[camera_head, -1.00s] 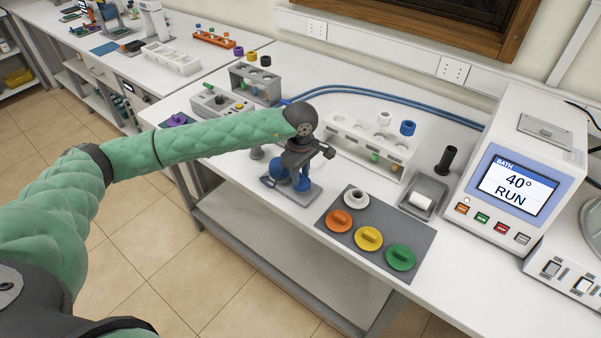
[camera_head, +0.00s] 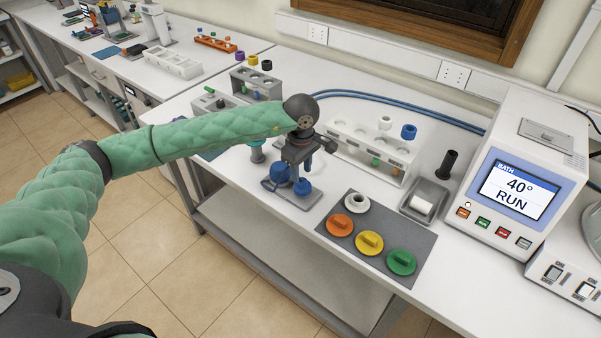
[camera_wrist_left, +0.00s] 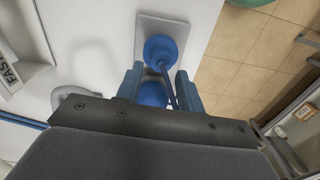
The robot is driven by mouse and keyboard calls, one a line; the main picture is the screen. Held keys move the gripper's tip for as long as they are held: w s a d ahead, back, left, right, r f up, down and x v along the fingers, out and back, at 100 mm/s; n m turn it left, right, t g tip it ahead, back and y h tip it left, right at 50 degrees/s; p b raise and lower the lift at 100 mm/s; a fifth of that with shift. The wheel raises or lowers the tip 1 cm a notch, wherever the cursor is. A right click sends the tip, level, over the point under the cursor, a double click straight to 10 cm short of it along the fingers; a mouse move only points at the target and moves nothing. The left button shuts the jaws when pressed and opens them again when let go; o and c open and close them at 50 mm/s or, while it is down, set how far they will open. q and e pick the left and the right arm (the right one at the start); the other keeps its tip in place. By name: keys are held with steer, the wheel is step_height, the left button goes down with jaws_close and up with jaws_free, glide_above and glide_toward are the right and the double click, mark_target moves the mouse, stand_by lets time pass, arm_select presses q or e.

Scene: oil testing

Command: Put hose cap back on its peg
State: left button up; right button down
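A grey stand plate (camera_head: 302,202) sits near the front edge of the bench. Two blue rounded parts stand on it: a left one (camera_head: 279,173) and a smaller right one (camera_head: 303,187). I cannot tell which is the hose cap and which sits over the peg. In the left wrist view a flared blue piece (camera_wrist_left: 160,48) lies over the plate, with a thin strap beside it. A rounder blue part (camera_wrist_left: 153,93) shows between the fingers. My left gripper (camera_head: 298,165) is above the stand; its fingers are apart and do not visibly clamp anything. My right gripper is out of view.
A dark mat (camera_head: 420,244) with orange, yellow and green caps and a white ring lies right of the stand. A white rack (camera_head: 372,160) stands behind. A metal tray (camera_head: 424,201) and the bath unit (camera_head: 520,165) are farther right. Blue hoses (camera_head: 400,104) run behind.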

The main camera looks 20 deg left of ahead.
mark_target(302, 180)
arm_select(q)
step_height(302, 180, up, 7)
steer(key=shift+p, duration=0.4)
stand_by(0.6)
steer(key=shift+d+r, duration=0.1)
